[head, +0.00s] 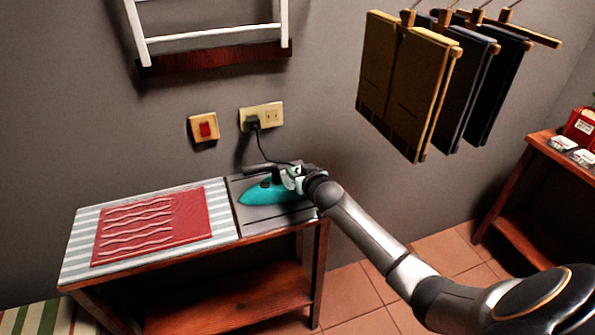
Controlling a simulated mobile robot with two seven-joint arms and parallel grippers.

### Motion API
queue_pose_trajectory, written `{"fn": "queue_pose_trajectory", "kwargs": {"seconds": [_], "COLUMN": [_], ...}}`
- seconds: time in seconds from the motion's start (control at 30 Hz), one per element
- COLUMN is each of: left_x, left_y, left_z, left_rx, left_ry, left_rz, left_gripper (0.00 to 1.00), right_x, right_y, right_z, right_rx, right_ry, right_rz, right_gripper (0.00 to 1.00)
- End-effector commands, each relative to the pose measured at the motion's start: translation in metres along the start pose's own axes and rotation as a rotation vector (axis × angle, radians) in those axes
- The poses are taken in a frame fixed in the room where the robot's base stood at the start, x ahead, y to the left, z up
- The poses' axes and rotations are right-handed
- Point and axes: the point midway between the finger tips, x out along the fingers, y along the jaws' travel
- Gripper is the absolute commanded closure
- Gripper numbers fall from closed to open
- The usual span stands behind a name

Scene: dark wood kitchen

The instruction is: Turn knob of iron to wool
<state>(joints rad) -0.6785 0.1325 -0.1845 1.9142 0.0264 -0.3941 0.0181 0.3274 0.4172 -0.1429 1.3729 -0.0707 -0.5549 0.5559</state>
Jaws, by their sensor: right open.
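The teal iron (258,194) rests on a grey plate at the right end of the wooden ironing table. Its dark handle shows above the body, and a cord runs up to a plug in the wall outlet (271,115). My right gripper (289,178) is at the right part of the iron, by its handle and top. It is open; I cannot tell whether its fingers touch the iron. The iron's knob is too small or hidden by the gripper, so its setting cannot be read. My left gripper is not in view.
A striped ironing surface (82,243) with a red cloth (152,226) lies left of the iron. A red wall switch (205,130) is above the table. Folded trousers (400,85) hang at upper right. A wooden shelf (540,150) stands at far right.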

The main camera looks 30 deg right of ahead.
Motion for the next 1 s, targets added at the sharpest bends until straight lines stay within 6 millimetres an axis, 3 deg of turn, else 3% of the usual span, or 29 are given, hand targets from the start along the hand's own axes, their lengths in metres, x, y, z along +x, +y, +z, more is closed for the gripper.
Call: {"fn": "queue_pose_trajectory", "kwargs": {"seconds": [0.43,0.83,1.0], "left_x": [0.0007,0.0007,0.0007], "left_y": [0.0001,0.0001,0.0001], "left_z": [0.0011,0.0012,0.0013], "left_rx": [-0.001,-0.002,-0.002], "left_ry": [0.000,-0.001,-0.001], "left_rz": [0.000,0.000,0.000], "left_gripper": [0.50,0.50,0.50], "right_x": [0.0078,0.0076,0.0076], "right_y": [-0.0002,-0.0004,-0.0005], "right_z": [0.0000,0.0008,0.0022], "right_rx": [0.001,0.001,0.000], "right_ry": [-0.001,-0.002,-0.005], "right_rz": [0.000,0.000,0.000], "right_gripper": [0.56,1.00,1.00]}}
